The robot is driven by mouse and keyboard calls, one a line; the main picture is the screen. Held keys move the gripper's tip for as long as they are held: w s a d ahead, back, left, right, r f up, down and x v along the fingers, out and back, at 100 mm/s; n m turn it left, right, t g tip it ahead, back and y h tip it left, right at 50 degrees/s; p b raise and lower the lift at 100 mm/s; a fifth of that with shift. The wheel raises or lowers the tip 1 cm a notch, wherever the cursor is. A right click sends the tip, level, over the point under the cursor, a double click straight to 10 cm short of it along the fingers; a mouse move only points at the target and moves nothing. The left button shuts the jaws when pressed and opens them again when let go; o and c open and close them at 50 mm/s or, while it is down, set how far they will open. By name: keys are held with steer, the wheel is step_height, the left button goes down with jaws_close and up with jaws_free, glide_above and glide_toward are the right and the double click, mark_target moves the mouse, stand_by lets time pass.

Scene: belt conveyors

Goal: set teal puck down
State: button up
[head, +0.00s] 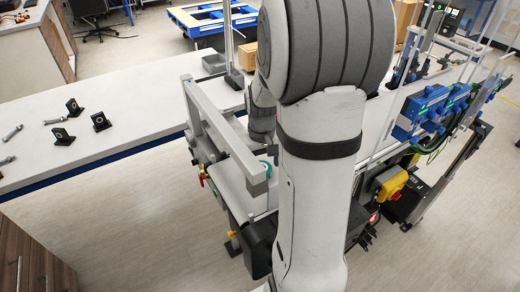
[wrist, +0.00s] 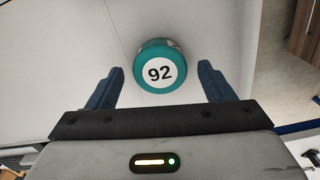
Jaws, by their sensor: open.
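The teal puck (wrist: 160,65) shows in the wrist view, its white round label reading 92 facing the camera. It appears to rest on a pale flat surface (wrist: 90,45). My gripper (wrist: 160,68) is open, with one blue finger to each side of the puck's near part and a visible gap on both sides. The fingers do not touch it. In the head view a small bit of teal (head: 267,167), likely the puck, shows beside my arm over the conveyor (head: 232,180). My arm hides most of the gripper there.
A grey frame bar (head: 227,140) runs along the conveyor's left side. A long white table (head: 120,110) at left holds black brackets (head: 75,107) and metal rods (head: 12,132). A grey bin (head: 214,63) sits at the table's far end.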

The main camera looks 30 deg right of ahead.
step_height(320, 180, up, 12)
steer(key=b, duration=0.1)
steer(key=shift+f, duration=0.15)
stand_by(0.6)
